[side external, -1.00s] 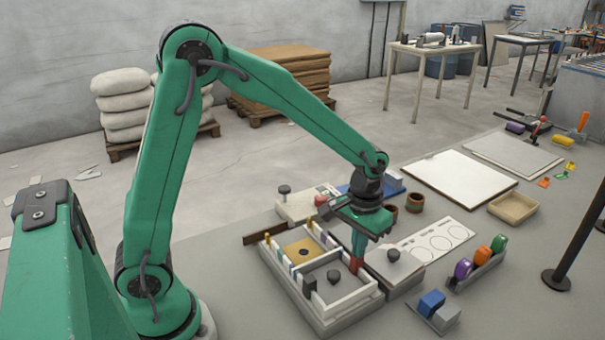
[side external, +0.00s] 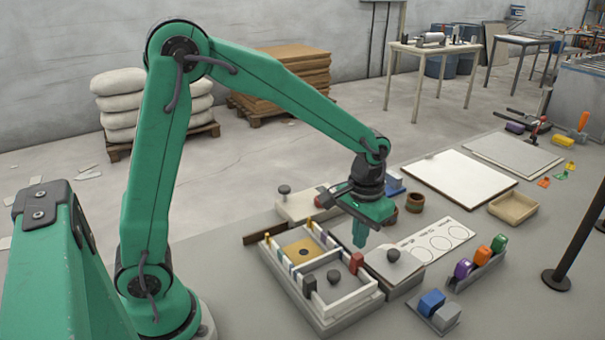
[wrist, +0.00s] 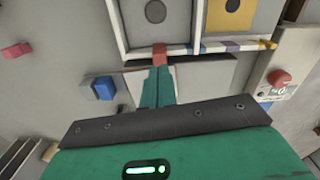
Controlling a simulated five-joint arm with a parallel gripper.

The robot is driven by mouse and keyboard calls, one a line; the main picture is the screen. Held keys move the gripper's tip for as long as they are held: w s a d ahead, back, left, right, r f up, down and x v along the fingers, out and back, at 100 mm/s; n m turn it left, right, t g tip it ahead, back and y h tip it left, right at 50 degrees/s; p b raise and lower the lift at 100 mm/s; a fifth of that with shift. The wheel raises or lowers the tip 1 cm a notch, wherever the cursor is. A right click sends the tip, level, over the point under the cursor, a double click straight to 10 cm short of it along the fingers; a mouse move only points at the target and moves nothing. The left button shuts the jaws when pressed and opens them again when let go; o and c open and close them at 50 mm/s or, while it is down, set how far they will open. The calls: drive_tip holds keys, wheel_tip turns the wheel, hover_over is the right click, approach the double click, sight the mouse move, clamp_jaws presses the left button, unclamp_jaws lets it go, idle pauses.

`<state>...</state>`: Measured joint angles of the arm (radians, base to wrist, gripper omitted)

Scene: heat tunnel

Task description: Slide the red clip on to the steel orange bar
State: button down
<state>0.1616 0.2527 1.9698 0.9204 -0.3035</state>
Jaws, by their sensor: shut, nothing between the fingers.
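The red clip (side external: 356,262) sits upright on the near right wall of the white two-compartment frame (side external: 345,301). In the wrist view the red clip (wrist: 160,53) is on the frame's edge, just beyond my fingertips. My gripper (side external: 360,242) is shut and empty, with its green fingers pointing down above and behind the clip. In the wrist view my closed fingers (wrist: 157,74) line up with the clip. The frame's edge carries blue, purple and orange marks (wrist: 262,43). I cannot tell which part is the steel orange bar.
One compartment holds a yellow plate (side external: 303,249), the other a dark knob (side external: 334,277). A grey knobbed lid (side external: 394,256) lies right of the frame. Blue and grey blocks (side external: 432,303) and a rack of coloured rolls (side external: 480,263) stand farther right.

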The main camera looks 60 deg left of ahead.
sight(353, 256)
drive_tip(key=shift+r, duration=0.15)
wheel_tip(353, 256, up, 8)
drive_tip(key=shift+f, duration=0.25)
idle(0.3)
drive_tip(key=s+a+r+t, duration=0.2)
drive_tip(key=s+a, duration=0.1)
drive_tip(key=s, duration=0.5)
drive_tip(key=s+a+r+m+t, duration=0.1)
drive_tip(key=s+a+r+t, duration=0.1)
drive_tip(key=s, duration=0.7)
drive_tip(key=shift+a+r+m+t, duration=0.15)
drive_tip(key=shift+a+m+t, duration=0.15)
drive_tip(key=shift+a+t, duration=0.5)
drive_tip(key=shift+s, duration=0.1)
idle(0.5)
